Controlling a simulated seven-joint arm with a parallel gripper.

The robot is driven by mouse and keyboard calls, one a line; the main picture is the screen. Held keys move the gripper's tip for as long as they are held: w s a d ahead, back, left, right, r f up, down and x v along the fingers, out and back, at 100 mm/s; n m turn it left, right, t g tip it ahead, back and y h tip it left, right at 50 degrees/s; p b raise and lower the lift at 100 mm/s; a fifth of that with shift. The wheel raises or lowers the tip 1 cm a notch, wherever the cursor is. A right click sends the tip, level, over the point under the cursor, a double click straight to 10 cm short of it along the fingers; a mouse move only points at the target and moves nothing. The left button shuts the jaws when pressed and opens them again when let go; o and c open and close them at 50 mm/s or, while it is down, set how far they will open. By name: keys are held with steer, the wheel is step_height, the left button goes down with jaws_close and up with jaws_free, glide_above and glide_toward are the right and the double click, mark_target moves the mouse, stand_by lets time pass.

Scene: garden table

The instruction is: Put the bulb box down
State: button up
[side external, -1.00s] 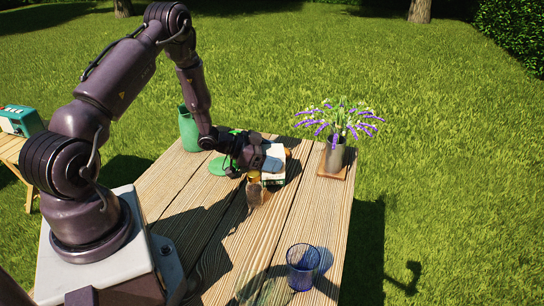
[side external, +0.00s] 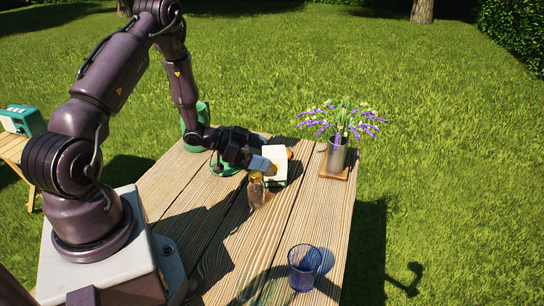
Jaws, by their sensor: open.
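The bulb box (side external: 277,157) is a small pale box with a green lower part. It sits upright towards the far part of the wooden table (side external: 215,225), and appears to rest on it. My gripper (side external: 263,166) is open, just left of the box and close to its near left side. Whether a fingertip still touches the box cannot be told at this size. The gripper hides part of the box's left side.
A small amber-capped jar (side external: 256,191) stands just in front of the gripper. A green round item (side external: 224,169) and a green vessel (side external: 203,111) lie behind the arm. A flower pot (side external: 337,157) stands right; a blue glass (side external: 303,268) stands near the front. The table between is clear.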

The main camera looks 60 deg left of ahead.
steer(key=v, duration=0.7)
steer(key=w+d+r+n+g+y, duration=0.1)
steer(key=w+r+y, duration=0.25)
steer(key=r, duration=0.55)
steer(key=w+d+r+n+g+y, duration=0.1)
steer(key=w+r+y, duration=0.1)
steer(key=r+y, duration=0.45)
steer(key=s+d+r+g+h, duration=0.1)
steer(key=s+d+r, duration=0.2)
steer(key=s+d, duration=0.3)
steer(key=s+d+r+n+g+h, duration=0.1)
steer(key=s+d+r+g+h, duration=0.1)
steer(key=s+d, duration=0.4)
steer(key=s+d+r+n+g+h, duration=0.1)
steer(key=s+d+r+g+h, duration=0.1)
steer(key=s+d+r, duration=0.2)
steer(key=s+d, duration=0.1)
steer(key=d, duration=0.1)
steer(key=shift+s+d+r, duration=0.3)
steer(key=shift+s, duration=0.1)
